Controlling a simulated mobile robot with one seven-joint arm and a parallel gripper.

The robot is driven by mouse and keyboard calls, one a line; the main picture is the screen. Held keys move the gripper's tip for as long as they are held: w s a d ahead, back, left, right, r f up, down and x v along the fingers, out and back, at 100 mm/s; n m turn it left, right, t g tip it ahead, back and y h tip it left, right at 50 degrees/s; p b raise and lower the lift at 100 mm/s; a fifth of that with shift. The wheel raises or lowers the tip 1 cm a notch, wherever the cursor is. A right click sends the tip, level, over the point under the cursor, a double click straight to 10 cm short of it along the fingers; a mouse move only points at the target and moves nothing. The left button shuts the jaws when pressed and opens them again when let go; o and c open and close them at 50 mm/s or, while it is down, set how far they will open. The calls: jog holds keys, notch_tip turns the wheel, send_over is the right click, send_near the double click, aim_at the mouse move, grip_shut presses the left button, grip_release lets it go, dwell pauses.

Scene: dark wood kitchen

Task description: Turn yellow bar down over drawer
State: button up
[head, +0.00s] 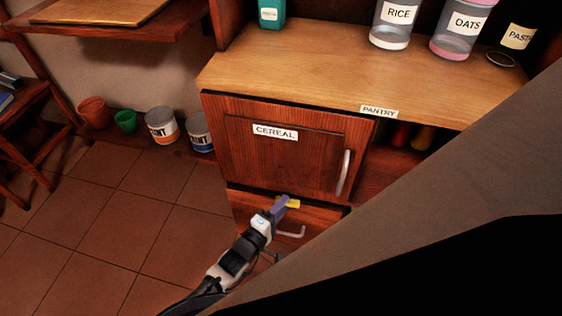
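The yellow bar (293,203) shows as a short, roughly level piece at the top edge of the drawer, just below the cereal door. The drawer (321,217) is the low wooden front with a pale handle (292,233); it looks shut. My gripper (283,201) is at the yellow bar, its purple-grey end overlapping the bar's left part. I cannot tell whether it touches the bar or whether its fingers are open or shut. My gripper and wrist hide part of the bar and the drawer's left side.
The cereal door (290,153), with an upright handle (343,173), is closed right above the drawer. The counter (330,80) holds jars. Paint cans (162,126) and pots stand along the left wall. The floor on the left is clear. A large brown and black shape blocks the lower right.

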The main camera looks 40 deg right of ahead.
grip_shut()
jog(key=shift+r+m+p, duration=0.15)
jog(key=shift+m+p, duration=0.15)
jog(key=shift+p, duration=0.25)
jog(key=m+t+y+p, duration=0.1)
jog(key=m+y+p, duration=0.1)
jog(key=m+p, duration=0.2)
jog(key=m+t+y+p, duration=0.1)
jog(key=m+y+p, duration=0.1)
jog(key=m+p, duration=0.2)
jog(key=m+t+y+p, duration=0.1)
jog(key=m+y+p, duration=0.1)
jog(key=m+p, duration=0.2)
jog(key=shift+m+y+p, duration=0.4)
jog(key=shift+p, duration=0.6)
jog(key=shift+f, duration=0.2)
